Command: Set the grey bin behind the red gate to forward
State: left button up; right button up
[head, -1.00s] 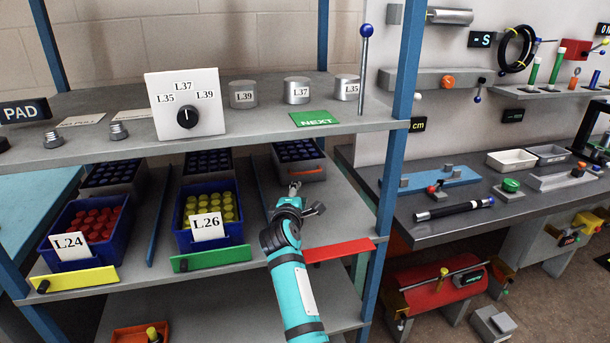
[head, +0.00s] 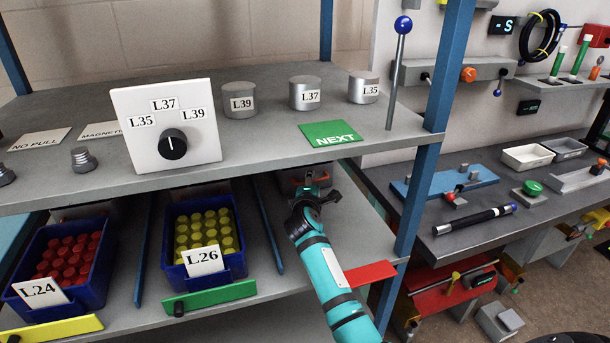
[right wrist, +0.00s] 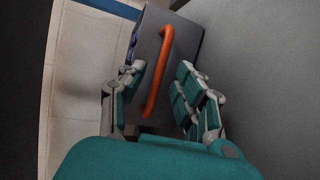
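The grey bin (head: 287,181) stands at the back of the lower shelf, behind the red gate (head: 365,274) at the shelf's front edge. Most of the bin is hidden by the upper shelf and my gripper. In the right wrist view the grey bin (right wrist: 184,48) shows an orange handle (right wrist: 158,75) on its front. My right gripper (head: 310,183) reaches over the lower shelf to the bin's front. In the wrist view my right gripper (right wrist: 162,72) is open, with fingers on both sides of the handle; contact cannot be told. My left gripper is not in view.
Blue bins L24 (head: 38,292) and L26 (head: 204,262) stand left, behind yellow (head: 55,329) and green (head: 212,297) gates. A blue divider (head: 267,225) lies beside my arm. The upper shelf (head: 255,148), with a dial and grey cylinders, overhangs. A blue post (head: 425,195) stands right.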

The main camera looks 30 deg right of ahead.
jog(key=shift+w+d, duration=0.15)
jog(key=shift+r, duration=0.1)
jog(key=shift+c, duration=0.5)
grip_shut()
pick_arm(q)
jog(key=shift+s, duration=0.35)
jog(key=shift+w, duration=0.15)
